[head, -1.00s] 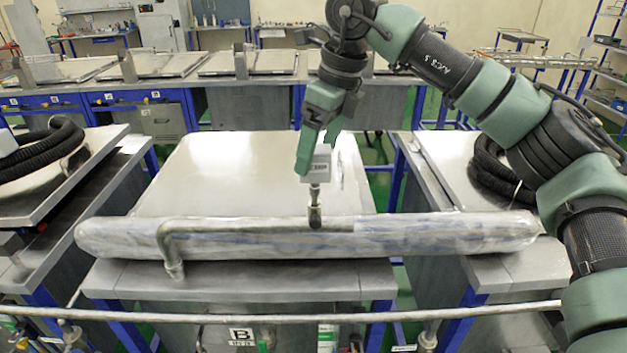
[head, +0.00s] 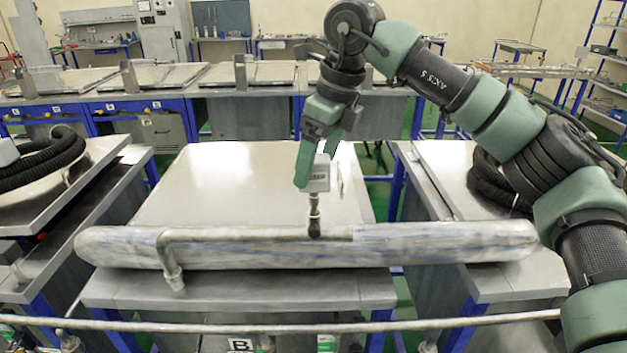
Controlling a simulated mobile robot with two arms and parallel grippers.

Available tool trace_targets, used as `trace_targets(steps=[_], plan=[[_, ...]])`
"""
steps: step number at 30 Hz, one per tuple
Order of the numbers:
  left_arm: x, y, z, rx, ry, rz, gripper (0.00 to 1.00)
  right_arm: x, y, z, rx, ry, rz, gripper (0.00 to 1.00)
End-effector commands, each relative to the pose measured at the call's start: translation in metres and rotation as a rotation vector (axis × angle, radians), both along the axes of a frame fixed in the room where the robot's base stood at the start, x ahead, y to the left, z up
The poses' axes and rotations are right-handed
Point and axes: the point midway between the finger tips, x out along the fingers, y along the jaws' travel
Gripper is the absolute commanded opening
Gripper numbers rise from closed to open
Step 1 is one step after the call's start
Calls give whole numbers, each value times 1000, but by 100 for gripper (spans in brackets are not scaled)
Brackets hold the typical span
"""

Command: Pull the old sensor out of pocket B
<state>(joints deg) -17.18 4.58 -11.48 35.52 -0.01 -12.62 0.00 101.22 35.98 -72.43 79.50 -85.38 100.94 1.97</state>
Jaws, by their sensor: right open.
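The old sensor (head: 320,178) is a small pale grey box with dark print, on a short metal stem. The stem stands upright on a fitting (head: 314,231) on the long silvery pipe at the middle bench, whose front carries a B label (head: 240,345). My right gripper (head: 316,166) points down with its green fingers open around the upper part of the box. One finger is along the box's left side, the other is partly behind its upper right. I cannot tell whether either finger touches it. My left gripper is not in view.
The thick silvery pipe (head: 440,245) crosses the bench front, with a thinner bent pipe (head: 172,262) on it. A flat metal lid (head: 225,190) lies behind. Side benches carry black hoses (head: 45,160). A thin rail (head: 200,327) runs across the front.

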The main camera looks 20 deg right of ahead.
Motion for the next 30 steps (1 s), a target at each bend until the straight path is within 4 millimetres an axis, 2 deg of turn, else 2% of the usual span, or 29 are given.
trace_targets(steps=[3, 12, 30], plan=[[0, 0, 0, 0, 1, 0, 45, 0, 0, 0, 0, 0, 0, 81], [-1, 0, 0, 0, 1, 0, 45, 0, 0, 0, 0, 0, 0, 0], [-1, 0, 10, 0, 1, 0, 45, 0, 0, 13, 0, -1, 0, 0]])
